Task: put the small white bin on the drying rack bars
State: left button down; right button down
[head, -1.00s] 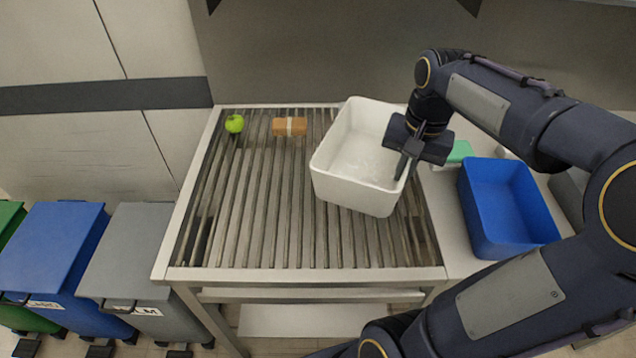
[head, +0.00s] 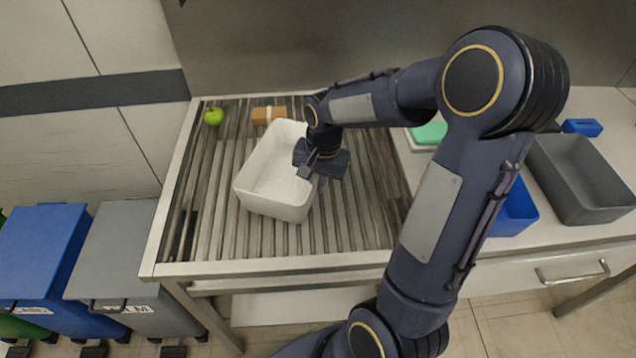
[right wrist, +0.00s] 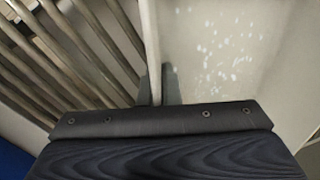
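The small white bin (head: 262,204) is over the drying rack bars (head: 222,180), upright and a little turned. It looks to be on the bars or very close above them; its underside is hidden. My right gripper (head: 308,170) is at the bin's right wall. In the right wrist view my right gripper (right wrist: 159,88) has a finger on each side of the bin's wall (right wrist: 151,45), closed on it. White specks show on the bin's inside floor. My left gripper is not in view.
A green apple (head: 213,116) and a brown box with a pale band (head: 262,115) lie on the bars behind the bin. A blue bin (head: 512,212), a grey bin (head: 590,205) and a green item (head: 430,132) are on the right counter. Bars at front left are clear.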

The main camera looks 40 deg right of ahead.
jog(key=shift+f, duration=0.3)
jog(key=shift+f, duration=0.2)
jog(key=c, duration=1.6)
grip_release()
jog(key=shift+c, duration=0.2)
jog(key=shift+r, duration=0.1)
